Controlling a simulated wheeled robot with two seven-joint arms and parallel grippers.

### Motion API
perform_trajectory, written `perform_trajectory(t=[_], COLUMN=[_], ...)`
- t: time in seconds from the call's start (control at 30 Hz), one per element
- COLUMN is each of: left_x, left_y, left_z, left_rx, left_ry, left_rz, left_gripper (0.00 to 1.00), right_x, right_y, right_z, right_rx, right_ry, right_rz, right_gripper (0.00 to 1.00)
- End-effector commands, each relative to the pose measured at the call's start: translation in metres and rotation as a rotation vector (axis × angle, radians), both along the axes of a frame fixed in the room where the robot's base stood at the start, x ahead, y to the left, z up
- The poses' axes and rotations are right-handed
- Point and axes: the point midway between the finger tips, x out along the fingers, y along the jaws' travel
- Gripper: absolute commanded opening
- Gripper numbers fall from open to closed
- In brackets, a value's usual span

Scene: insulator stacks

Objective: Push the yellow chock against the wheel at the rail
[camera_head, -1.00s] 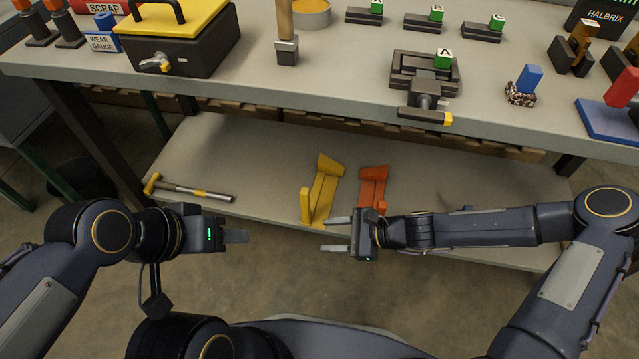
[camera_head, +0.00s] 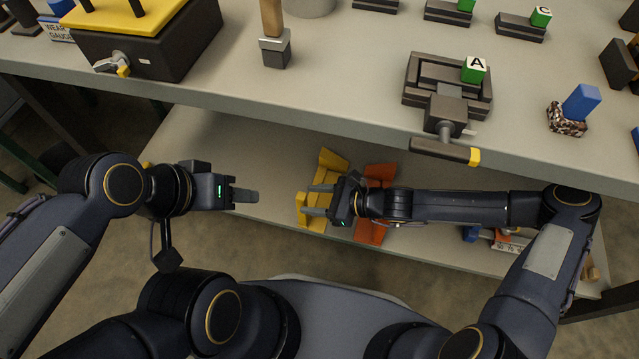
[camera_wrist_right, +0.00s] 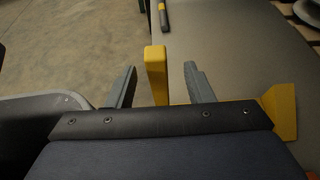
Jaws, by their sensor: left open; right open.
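The yellow chock (camera_head: 334,159) lies on the lower shelf beneath the workbench, partly hidden by my right gripper. My right gripper (camera_head: 309,199) is open, pointing left above the chock. In the right wrist view, the chock's upright yellow end (camera_wrist_right: 156,75) shows between the two open fingers (camera_wrist_right: 160,92), with gaps on both sides. I cannot tell any contact. My left gripper (camera_head: 256,196) is open and empty, to the left of the chock and apart from it. I do not see a wheel or a rail in these views.
An orange chock (camera_head: 372,232) lies just right of the yellow one, partly under my right arm. The bench top (camera_head: 345,95) overhangs the shelf (camera_head: 235,140). A vise (camera_head: 447,95) sticks out over the bench edge. A yellow-handled tool (camera_wrist_right: 163,15) shows in the wrist view.

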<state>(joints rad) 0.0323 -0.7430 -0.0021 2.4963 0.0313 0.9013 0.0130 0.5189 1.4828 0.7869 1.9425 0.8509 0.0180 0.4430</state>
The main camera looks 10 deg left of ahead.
Motion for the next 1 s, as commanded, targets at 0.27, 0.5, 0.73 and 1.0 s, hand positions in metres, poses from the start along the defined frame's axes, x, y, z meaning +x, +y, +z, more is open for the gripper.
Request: perform_trajectory(t=[0.27,0.5,0.73,1.0], left_x=[0.000,0.000,0.000,0.000], left_y=[0.000,0.000,0.000,0.000], left_z=[-0.025,-0.025,-0.025,-0.025], left_rx=[0.000,0.000,0.000,0.000], left_ry=[0.000,0.000,0.000,0.000], left_rz=[0.000,0.000,0.000,0.000], left_gripper=[0.45,0.45,0.45,0.45], right_x=[-0.002,-0.001,-0.001,-0.001], right_y=[0.036,0.041,0.041,0.040], right_z=[-0.019,-0.018,-0.018,-0.018], right_rx=[0.001,-0.001,0.000,-0.001], right_ry=[0.000,0.000,-0.001,0.000], right_rz=[0.002,0.001,0.001,0.001], right_gripper=[0.47,0.47,0.26,0.00])
